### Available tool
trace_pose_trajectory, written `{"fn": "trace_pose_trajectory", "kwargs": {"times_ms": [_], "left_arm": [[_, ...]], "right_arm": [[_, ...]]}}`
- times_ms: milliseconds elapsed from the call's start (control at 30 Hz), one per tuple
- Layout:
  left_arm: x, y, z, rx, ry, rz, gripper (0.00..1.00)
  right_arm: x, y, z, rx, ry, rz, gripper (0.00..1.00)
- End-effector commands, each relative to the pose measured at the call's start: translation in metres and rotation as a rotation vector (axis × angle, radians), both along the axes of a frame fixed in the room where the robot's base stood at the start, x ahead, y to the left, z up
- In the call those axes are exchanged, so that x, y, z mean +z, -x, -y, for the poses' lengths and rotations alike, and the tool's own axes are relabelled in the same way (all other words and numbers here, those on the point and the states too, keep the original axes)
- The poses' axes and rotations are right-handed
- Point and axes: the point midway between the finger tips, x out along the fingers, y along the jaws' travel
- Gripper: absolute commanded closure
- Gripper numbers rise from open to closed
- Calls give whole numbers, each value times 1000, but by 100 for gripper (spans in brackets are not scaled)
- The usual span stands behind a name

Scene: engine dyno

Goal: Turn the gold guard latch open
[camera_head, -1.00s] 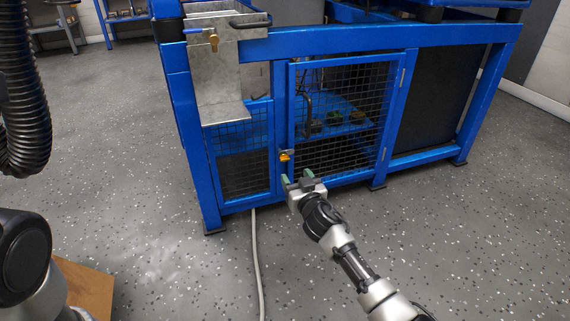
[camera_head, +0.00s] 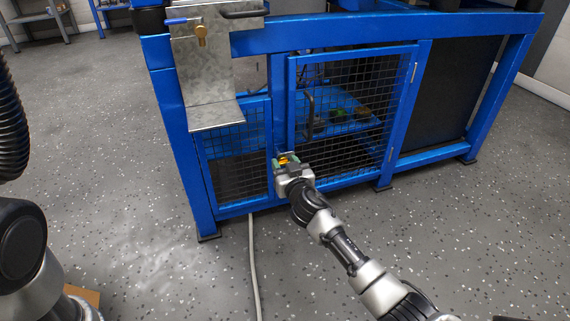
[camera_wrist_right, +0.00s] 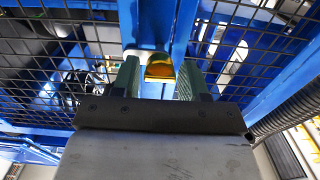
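The gold guard latch (camera_head: 285,159) sits on the blue frame post at the left edge of the mesh guard door (camera_head: 345,120). My right gripper (camera_head: 286,164) is at the latch, its fingers on either side of it. In the right wrist view the latch (camera_wrist_right: 160,68) shows gold between the two green fingertips (camera_wrist_right: 158,76), with gaps on both sides. The right gripper is open. The latch is partly hidden by the gripper in the head view. My left gripper is not in view; only part of my left arm shows at the left edge.
The door has a black handle (camera_head: 309,116) above the latch. A metal sheet bracket (camera_head: 212,75) with a brass fitting juts out at the upper left. A pale cable (camera_head: 253,265) lies on the speckled floor (camera_head: 150,240), which is otherwise clear in front.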

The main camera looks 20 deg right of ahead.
Motion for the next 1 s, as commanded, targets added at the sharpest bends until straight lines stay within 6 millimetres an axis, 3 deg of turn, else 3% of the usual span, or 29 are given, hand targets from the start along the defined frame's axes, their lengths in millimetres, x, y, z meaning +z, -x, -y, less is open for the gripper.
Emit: {"fn": "trace_pose_trajectory", "kwargs": {"times_ms": [33,200,567,1000], "left_arm": [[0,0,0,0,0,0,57],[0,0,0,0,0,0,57],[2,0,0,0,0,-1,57],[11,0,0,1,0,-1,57]], "right_arm": [[0,0,0,0,0,0,64],[0,0,0,0,0,0,90],[1,0,0,1,58,2,90],[1,0,0,0,403,14,90]]}}
